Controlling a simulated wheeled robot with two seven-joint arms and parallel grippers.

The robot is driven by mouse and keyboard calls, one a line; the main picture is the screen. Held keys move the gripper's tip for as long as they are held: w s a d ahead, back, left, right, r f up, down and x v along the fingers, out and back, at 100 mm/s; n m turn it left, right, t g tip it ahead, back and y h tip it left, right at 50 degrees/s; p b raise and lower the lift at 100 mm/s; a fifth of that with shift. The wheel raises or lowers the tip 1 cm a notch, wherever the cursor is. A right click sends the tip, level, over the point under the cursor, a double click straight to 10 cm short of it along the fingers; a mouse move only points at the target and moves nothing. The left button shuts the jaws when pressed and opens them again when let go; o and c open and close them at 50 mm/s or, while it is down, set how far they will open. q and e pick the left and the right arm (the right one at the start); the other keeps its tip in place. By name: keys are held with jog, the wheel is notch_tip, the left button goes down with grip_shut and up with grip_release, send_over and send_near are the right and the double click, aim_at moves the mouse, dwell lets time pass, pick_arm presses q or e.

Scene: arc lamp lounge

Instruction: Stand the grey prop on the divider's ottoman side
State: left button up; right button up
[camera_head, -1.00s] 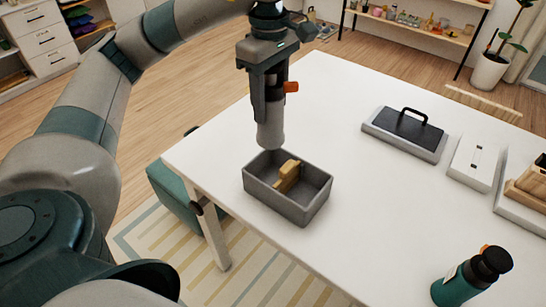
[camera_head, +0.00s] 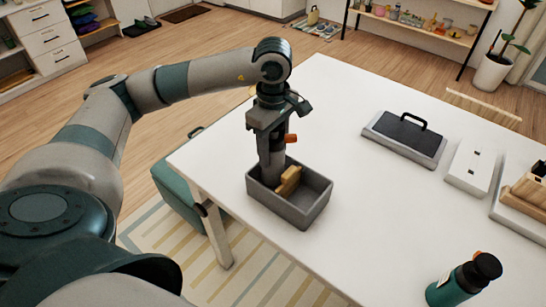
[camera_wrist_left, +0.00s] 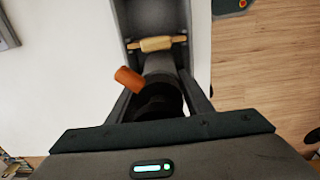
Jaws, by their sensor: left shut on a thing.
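The grey prop (camera_head: 272,162) is a grey cylinder with an orange knob on its side. My left gripper (camera_head: 267,138) is shut on it and holds it upright. The prop's lower end is inside the grey tray (camera_head: 308,215), on the ottoman side of the tan divider (camera_head: 289,181). I cannot tell whether it touches the tray floor. The teal ottoman (camera_head: 172,190) stands left of the table. In the left wrist view the prop (camera_wrist_left: 160,64) is between the fingers, close to the divider (camera_wrist_left: 156,43). My right gripper is out of view.
The white table (camera_head: 370,210) is clear around the tray. A black-handled grey block (camera_head: 405,137), a white box (camera_head: 470,165) and a wooden item (camera_head: 530,188) lie to the right. A teal bottle (camera_head: 462,282) stands at the front right.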

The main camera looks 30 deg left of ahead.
aim_at(273, 160)
pick_arm(q)
jog(key=shift+f+p, duration=0.8)
jog(key=shift+f, duration=1.1)
jog(key=shift+f, duration=0.15)
jog(key=o, duration=1.5)
